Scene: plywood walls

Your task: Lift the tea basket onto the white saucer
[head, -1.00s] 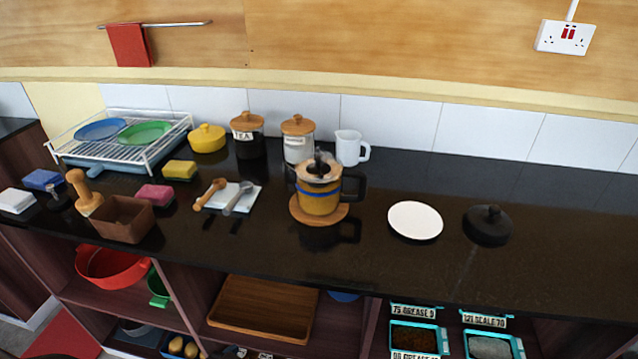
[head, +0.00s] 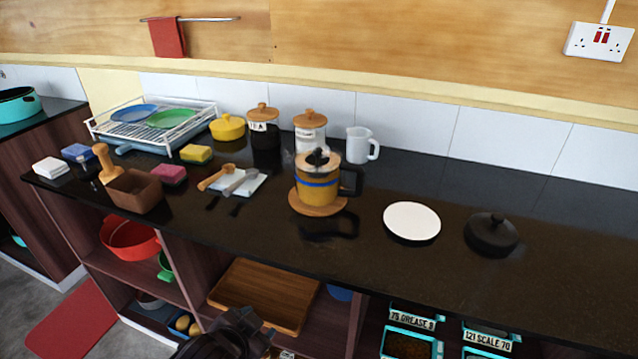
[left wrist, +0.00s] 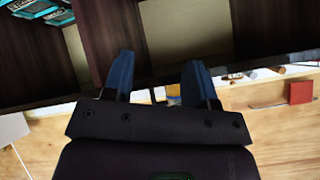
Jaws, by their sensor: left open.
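A glass teapot (head: 318,190) with amber contents, a blue band and a black handle stands on a round wooden coaster (head: 340,206) mid-counter in the head view. A black knob (head: 318,157) tops it; the tea basket itself cannot be made out inside the pot. The white saucer (head: 411,221) lies empty to the right of the pot. My left gripper (head: 240,328) is at the bottom of the head view, below and in front of the counter edge, away from the pot. In the left wrist view its two blue fingers (left wrist: 155,84) are apart with nothing between them.
A black lid (head: 491,234) lies right of the saucer. A white jug (head: 358,146) and canisters stand behind the pot. A spoon and scoop on a white tray (head: 250,184) lie left. The shelf below holds a wooden tray (head: 264,296). The far right counter is clear.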

